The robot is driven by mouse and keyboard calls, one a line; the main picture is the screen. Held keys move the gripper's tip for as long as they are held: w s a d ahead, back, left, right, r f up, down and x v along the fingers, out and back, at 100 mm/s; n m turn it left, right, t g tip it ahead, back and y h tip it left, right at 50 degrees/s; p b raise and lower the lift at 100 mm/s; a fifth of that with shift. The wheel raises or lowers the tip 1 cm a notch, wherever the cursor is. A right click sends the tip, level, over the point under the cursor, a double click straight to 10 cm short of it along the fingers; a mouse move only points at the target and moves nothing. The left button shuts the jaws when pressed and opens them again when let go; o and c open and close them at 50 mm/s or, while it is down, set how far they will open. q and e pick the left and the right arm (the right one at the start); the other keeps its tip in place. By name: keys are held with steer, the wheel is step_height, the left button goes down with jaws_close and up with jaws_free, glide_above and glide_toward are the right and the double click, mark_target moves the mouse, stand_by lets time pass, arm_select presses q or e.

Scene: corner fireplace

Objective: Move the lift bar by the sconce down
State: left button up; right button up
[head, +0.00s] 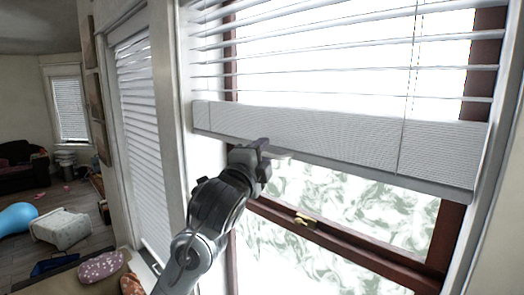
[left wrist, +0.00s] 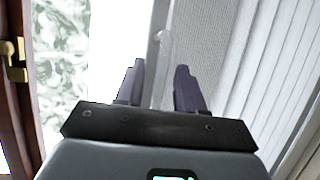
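A white window blind hangs with its slats gathered into a thick stack (head: 340,140) above a flat bottom lift bar (head: 400,179). My left gripper (head: 268,153) is at the left part of the bar's lower edge. In the left wrist view, my left gripper (left wrist: 159,78) has its two dark fingers spread apart. A pale, narrow tab (left wrist: 162,45) on the bar lies between them, with a gap showing on each side. Whether a finger touches the bar is unclear. No sconce shows. My right gripper is not in view.
The red-brown window frame has a brass latch (head: 304,221) below the blind; the latch also shows in the left wrist view (left wrist: 16,56). Another closed blind (head: 142,130) hangs to the left.

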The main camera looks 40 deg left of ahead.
arm_select(q)
steer(key=shift+w, duration=0.1)
steer(key=shift+c, duration=0.3)
jaws_close()
